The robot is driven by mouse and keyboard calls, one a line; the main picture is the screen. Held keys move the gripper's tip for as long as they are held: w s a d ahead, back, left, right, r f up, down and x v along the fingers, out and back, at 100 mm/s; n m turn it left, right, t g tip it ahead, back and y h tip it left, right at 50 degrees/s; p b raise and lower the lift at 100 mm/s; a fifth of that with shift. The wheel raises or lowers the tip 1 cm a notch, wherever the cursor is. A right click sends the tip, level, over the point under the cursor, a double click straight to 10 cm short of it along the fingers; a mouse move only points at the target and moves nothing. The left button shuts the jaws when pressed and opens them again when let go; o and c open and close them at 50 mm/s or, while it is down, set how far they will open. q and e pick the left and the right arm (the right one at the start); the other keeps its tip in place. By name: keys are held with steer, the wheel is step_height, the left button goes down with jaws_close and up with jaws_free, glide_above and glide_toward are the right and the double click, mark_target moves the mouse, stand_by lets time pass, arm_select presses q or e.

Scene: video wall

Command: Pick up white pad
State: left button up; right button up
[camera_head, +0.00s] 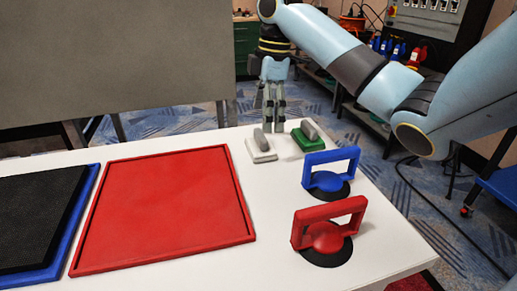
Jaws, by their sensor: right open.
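The white pad (262,150), a small block with a grey handle on top, sits at the far edge of the white table (190,280). A similar green pad (307,142) with a grey handle sits just right of it. My right gripper (273,126) points down behind the two pads, at the table's far edge. Its fingers look close together in this view and hold nothing that I can see. I cannot tell its exact distance from the white pad. My left gripper is not in view.
A red panel (165,205) and a black panel with a blue frame (85,215) lie at the left. A blue-handled suction cup (328,180) and a red-handled one (325,236) stand at the right. A large grey board (110,55) rises behind the table.

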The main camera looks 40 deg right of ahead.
mark_target(260, 133)
steer(key=shift+w+a+f, duration=0.1)
steer(key=shift+f, duration=0.4)
steer(key=shift+w+f, duration=0.1)
steer(key=shift+f, duration=0.2)
steer(key=f, duration=0.1)
steer(key=f+b, duration=0.1)
steer(key=f, duration=0.2)
steer(key=shift+w+a+f, duration=0.15)
steer(key=shift+w+f, duration=0.1)
steer(key=c, duration=0.4)
steer(key=shift+c, duration=0.8)
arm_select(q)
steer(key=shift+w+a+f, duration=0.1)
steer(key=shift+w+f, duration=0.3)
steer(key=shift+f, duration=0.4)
arm_select(e)
steer(key=shift+r, duration=0.1)
steer(key=c, duration=0.7)
